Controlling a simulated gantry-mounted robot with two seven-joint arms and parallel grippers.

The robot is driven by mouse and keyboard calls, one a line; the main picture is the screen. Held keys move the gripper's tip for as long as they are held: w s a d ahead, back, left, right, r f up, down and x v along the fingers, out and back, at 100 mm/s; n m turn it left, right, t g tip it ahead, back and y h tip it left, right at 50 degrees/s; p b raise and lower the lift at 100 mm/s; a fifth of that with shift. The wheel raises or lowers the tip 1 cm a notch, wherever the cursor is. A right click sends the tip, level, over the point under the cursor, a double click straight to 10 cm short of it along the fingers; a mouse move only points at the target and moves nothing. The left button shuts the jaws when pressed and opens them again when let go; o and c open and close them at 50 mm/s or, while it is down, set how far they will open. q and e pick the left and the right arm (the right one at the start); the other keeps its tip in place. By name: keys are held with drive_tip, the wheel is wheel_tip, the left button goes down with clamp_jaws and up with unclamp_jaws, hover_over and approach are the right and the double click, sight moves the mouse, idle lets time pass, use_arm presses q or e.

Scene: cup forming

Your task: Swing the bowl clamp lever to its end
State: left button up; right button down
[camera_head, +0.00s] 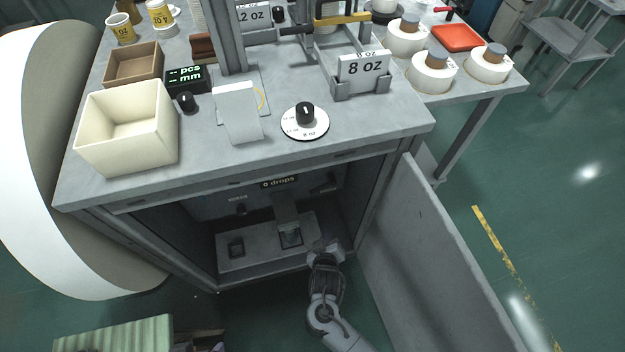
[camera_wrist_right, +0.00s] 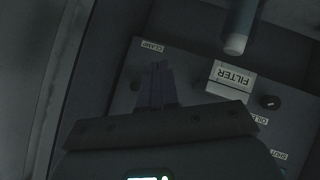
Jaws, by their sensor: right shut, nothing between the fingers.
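My right gripper (camera_head: 322,247) reaches into the open cabinet below the table. Its jaws are shut and empty. In the right wrist view the shut fingers (camera_wrist_right: 158,84) are in front of a grey panel, close to an upside-down CLAMP label (camera_wrist_right: 152,45). A dark lever-like part (camera_head: 325,185) shows on the right of the cabinet's back panel in the head view; it seems to be the clamp lever. In the wrist view I cannot make out the lever apart from the fingers, nor whether they touch it. My left gripper is not in view.
The cabinet door (camera_head: 430,255) stands open on the right. A FILTER block (camera_wrist_right: 230,80), a grey cylinder (camera_wrist_right: 240,30) and a dark knob (camera_wrist_right: 270,102) are near the fingers. A display reading 0 drops (camera_head: 279,183) is above the panel. A shelf (camera_head: 262,258) lies below.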

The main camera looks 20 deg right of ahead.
sight(320, 188)
use_arm(q)
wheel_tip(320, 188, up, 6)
drive_tip(key=p, duration=0.4)
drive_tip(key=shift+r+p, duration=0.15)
drive_tip(key=shift+p, duration=0.15)
use_arm(e)
drive_tip(key=w+a+r, duration=0.1)
drive_tip(key=w+r, duration=0.1)
drive_tip(key=r, duration=0.3)
drive_tip(key=w+a+r+t, duration=0.1)
drive_tip(key=w+a+r, duration=0.1)
drive_tip(key=r, duration=0.4)
drive_tip(key=shift+w+a+r, duration=0.25)
drive_tip(key=shift+w, duration=0.6)
use_arm(q)
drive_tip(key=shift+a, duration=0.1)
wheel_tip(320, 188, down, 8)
drive_tip(key=b, duration=0.7)
drive_tip(key=shift+b, duration=0.4)
use_arm(e)
drive_tip(key=s+f+x, duration=0.1)
drive_tip(key=f+x, duration=0.1)
drive_tip(key=x, duration=1.1)
drive_tip(key=shift+s, duration=0.3)
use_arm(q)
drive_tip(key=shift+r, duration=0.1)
use_arm(e)
drive_tip(key=shift+d, duration=0.15)
